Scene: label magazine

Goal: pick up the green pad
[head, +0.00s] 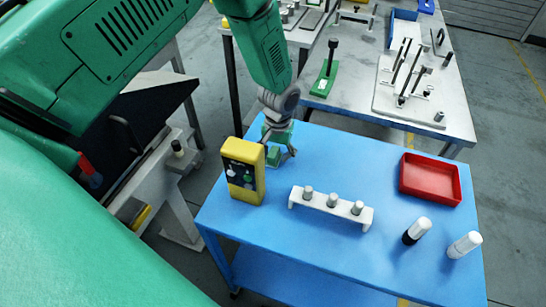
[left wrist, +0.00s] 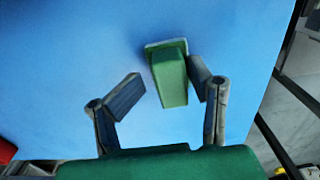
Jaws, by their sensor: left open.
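The green pad (head: 273,157) is a small green block on the blue table, just behind the yellow box in the head view. In the left wrist view the green pad (left wrist: 173,80) has a pale edge at its far end. My left gripper (head: 280,151) is over it, pointing down, with its fingers apart. In the left wrist view my left gripper (left wrist: 160,85) is open, and the pad lies off-centre, close to the right finger. A clear gap separates it from the left finger. I cannot tell whether the right finger touches it. My right gripper is not in view.
The yellow box (head: 243,171) with buttons stands close in front of the gripper. The blue table (head: 345,155) is clear behind the rack.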

